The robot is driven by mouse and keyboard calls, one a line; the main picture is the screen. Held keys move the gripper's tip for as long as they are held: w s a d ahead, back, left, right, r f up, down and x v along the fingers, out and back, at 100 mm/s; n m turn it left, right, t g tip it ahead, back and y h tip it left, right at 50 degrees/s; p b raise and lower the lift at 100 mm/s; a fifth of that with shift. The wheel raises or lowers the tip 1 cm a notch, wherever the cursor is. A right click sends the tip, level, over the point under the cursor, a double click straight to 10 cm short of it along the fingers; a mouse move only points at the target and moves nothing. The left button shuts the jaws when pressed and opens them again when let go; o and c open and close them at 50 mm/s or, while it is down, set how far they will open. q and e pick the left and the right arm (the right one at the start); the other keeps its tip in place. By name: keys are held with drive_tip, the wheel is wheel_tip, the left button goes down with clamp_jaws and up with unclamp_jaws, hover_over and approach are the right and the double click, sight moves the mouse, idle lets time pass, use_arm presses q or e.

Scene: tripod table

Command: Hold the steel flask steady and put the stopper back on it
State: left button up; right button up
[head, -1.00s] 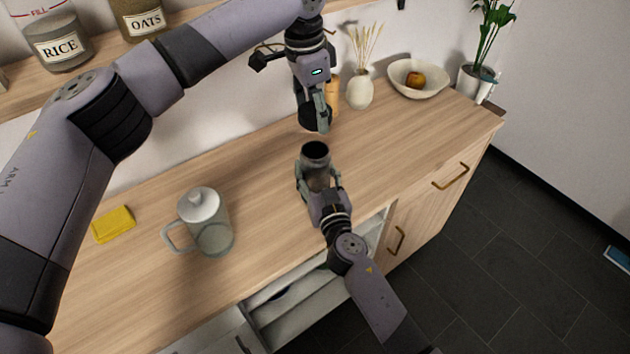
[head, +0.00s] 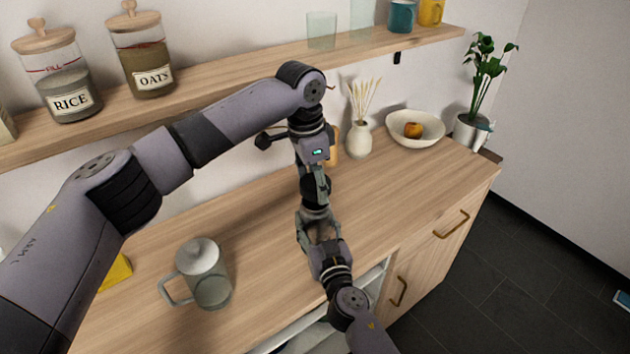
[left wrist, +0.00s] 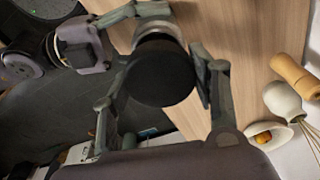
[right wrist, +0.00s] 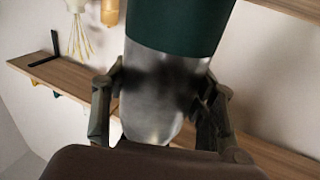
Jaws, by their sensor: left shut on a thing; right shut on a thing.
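The steel flask (head: 317,213) stands upright over the counter, shut between the fingers of my right gripper (head: 318,229). The right wrist view shows its bare steel body (right wrist: 150,110) and a dark green part above it. My left gripper (head: 316,178) is shut on the round black stopper (head: 316,190), straight above the flask. In the left wrist view the stopper (left wrist: 162,75) covers most of the flask's mouth, with the steel flask (left wrist: 158,35) just behind it. I cannot tell whether stopper and flask touch.
A glass jug with a lid (head: 205,275) stands left of the flask, near a yellow block (head: 117,271). A vase (head: 359,140) and a bowl with fruit (head: 415,128) stand at the back right. The shelf (head: 230,72) runs above. The counter right of the flask is clear.

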sight(316, 219)
use_arm(q)
drive_tip(key=shift+f, duration=0.9)
drive_tip(key=shift+f, duration=0.6)
drive_tip(key=m, duration=0.5)
drive_tip(key=shift+g, duration=0.3)
drive_tip(key=m, duration=0.7)
drive_tip(key=shift+g, duration=0.4)
drive_tip(key=m, duration=0.7)
drive_tip(key=shift+g+y, duration=0.3)
drive_tip(key=shift+y, duration=0.1)
drive_tip(key=m, duration=0.3)
drive_tip(key=shift+m, duration=0.4)
drive_tip(key=m, duration=0.3)
drive_tip(key=shift+w+m+y, duration=0.1)
drive_tip(key=shift+m+y, duration=0.3)
